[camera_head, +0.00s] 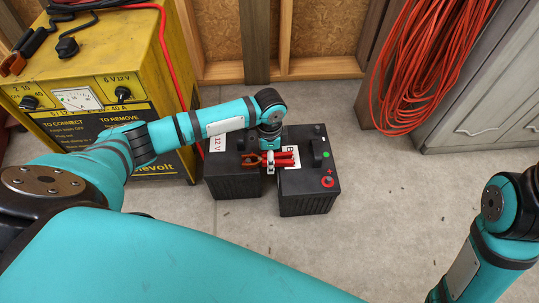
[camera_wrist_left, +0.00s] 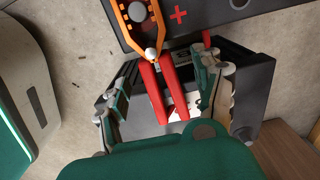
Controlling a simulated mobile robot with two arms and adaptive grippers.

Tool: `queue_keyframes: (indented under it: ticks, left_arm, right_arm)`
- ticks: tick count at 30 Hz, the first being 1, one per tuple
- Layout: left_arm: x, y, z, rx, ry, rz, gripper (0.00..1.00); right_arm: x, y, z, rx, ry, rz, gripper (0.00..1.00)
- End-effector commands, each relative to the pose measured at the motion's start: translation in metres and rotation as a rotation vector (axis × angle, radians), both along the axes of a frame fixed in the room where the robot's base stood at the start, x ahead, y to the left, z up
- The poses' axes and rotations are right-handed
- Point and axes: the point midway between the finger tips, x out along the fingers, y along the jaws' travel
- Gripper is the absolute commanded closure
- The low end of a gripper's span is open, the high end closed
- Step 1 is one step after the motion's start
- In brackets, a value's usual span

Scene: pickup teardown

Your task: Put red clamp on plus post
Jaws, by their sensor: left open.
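The red clamp (camera_head: 284,159) has red handles and orange jaws; it also shows in the left wrist view (camera_wrist_left: 152,92). Its jaws point left over the left battery (camera_head: 232,184), close to a red plus mark (camera_wrist_left: 178,15) in the wrist view. Whether they grip a post is not clear. My left gripper (camera_head: 271,165) is open, with its fingers on either side of the handles (camera_wrist_left: 162,88) and gaps showing. The right battery (camera_head: 308,198) has a red post (camera_head: 327,182) at its front corner. My right gripper is out of view.
A yellow charger (camera_head: 95,95) stands at the left with a red cable (camera_head: 170,60) running down. Black cables and another clamp (camera_head: 25,50) lie on top. An orange cord coil (camera_head: 425,60) hangs at the right by a grey cabinet (camera_head: 495,95). The floor in front is clear.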

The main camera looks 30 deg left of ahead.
Motion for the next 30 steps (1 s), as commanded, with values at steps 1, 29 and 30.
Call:
queue_keyframes:
  ticks: [1,29,30]
  left_arm:
    - [0.000,0.000,0.000,0.001,0.001,0.000,0.32]
    - [0.000,0.000,0.120,0.000,0.000,0.000,0.32]
    - [0.000,0.000,0.120,0.000,0.000,0.000,0.32]
  right_arm:
    - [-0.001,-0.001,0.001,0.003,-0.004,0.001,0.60]
    - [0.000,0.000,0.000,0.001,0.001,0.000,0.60]
    - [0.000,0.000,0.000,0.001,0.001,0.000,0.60]
